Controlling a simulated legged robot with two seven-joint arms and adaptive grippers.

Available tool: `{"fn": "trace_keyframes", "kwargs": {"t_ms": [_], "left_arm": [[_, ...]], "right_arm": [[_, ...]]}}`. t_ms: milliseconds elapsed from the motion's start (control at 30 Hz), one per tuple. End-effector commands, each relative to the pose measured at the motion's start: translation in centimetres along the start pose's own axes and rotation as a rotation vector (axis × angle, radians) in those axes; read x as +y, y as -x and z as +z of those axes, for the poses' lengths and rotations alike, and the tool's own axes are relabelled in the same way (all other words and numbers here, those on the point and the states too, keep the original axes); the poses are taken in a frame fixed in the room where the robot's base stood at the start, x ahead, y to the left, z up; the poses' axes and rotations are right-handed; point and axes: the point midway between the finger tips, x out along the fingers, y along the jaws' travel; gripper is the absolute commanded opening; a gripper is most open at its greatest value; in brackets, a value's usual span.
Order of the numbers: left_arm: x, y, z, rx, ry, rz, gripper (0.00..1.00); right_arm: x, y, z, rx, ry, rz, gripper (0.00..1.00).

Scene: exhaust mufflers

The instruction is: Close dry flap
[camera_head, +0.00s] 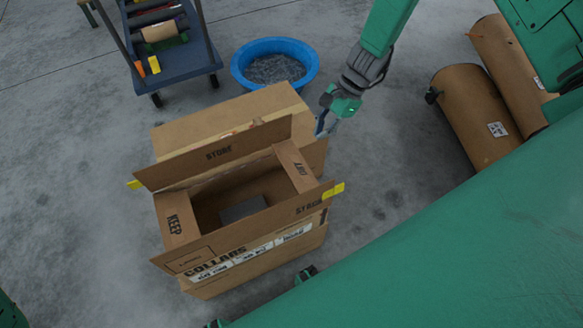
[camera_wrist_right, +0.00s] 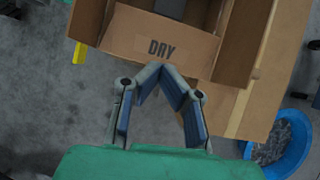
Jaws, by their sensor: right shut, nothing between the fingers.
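An open cardboard box (camera_head: 255,240) marked COLLARS stands on the floor. Its dry flap (camera_head: 297,168) is at the right end and leans inward over part of the opening; in the right wrist view the dry flap (camera_wrist_right: 160,42) shows its printed side. The keep flap (camera_head: 177,217) is at the left end. One long store flap (camera_head: 215,155) stands up at the far side, another (camera_head: 290,215) at the near side. My right gripper (camera_head: 321,130) is shut and empty, just beyond the box's right end; its fingertips (camera_wrist_right: 163,70) appear just by the dry flap's edge. My left gripper is not seen.
A second cardboard box (camera_head: 230,115) stands right behind the open one. A blue tub (camera_head: 275,45) of grey pieces and a blue cart (camera_head: 175,68) are farther back. Brown cylinders (camera_head: 475,115) lie at right. Floor right of the box is clear.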

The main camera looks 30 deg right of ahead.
Motion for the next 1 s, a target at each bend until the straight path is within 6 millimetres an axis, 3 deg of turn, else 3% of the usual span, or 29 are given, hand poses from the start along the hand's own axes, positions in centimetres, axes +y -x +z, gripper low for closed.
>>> {"fn": "trace_keyframes", "kwargs": {"t_ms": [133, 233, 700, 1000], "left_arm": [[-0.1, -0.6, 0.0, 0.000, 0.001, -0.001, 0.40], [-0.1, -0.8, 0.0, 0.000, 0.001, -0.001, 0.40], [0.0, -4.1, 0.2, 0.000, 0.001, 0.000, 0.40], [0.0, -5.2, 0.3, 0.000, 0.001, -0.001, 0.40]], "right_arm": [[-1.1, 0.4, 0.3, -0.082, -0.085, -0.038, 0.00], [-1.1, -0.4, 0.2, -0.092, -0.091, -0.039, 0.00], [-1.4, -9.9, 0.9, -0.085, -0.085, -0.035, 0.00], [-1.6, -13.1, 1.2, -0.087, -0.086, -0.038, 0.00]]}}
